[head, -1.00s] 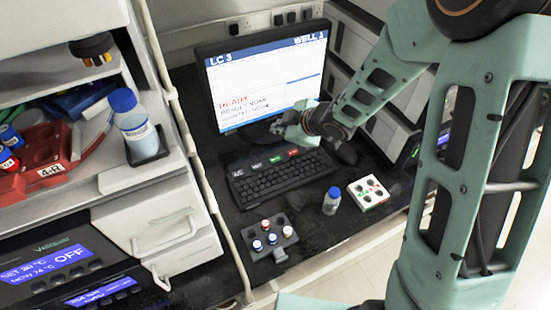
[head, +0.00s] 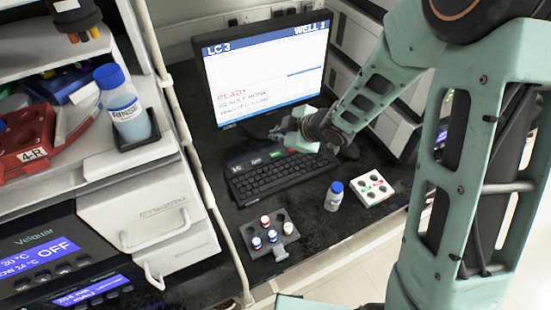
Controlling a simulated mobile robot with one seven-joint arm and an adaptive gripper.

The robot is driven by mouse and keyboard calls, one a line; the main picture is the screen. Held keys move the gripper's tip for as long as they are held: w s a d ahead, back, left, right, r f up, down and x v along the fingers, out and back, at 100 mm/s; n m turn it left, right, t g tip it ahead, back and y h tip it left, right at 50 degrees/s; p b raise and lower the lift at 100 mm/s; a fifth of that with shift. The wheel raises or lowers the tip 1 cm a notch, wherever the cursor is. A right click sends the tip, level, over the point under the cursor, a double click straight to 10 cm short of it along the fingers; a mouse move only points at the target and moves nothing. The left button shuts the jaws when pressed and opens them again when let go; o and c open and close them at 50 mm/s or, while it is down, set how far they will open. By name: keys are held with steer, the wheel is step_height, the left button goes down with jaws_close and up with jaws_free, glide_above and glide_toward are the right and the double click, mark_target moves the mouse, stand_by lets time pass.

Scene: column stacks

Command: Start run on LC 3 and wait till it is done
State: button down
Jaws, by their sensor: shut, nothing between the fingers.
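The LC 3 monitor (head: 265,72) stands at the back of the bench. My gripper (head: 283,134) is shut and empty, over the back right of the keyboard, in front of the screen's lower edge. It hides the keys there. I cannot tell whether it touches one.
A dark rack (head: 281,243) with several vials, a blue-capped bottle (head: 334,197) and a white tray (head: 371,190) stand in front of the keyboard. A rinse bottle (head: 126,112) and a red rack (head: 25,140) are on the left shelf.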

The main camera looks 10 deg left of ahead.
mark_target(277, 156)
steer(key=shift+f+b, duration=1.85)
steer(key=shift+f, duration=0.65)
steer(key=shift+f, duration=0.15)
steer(key=shift+f+b, duration=0.3)
steer(key=shift+b, duration=0.1)
steer(key=shift+f+b, duration=0.35)
steer(key=shift+f, duration=0.05)
steer(key=shift+r+p, duration=0.8)
steer(key=shift+r, duration=0.05)
step_height(277, 156, up, 5)
steer(key=p, duration=0.5)
steer(key=shift+r, duration=0.1)
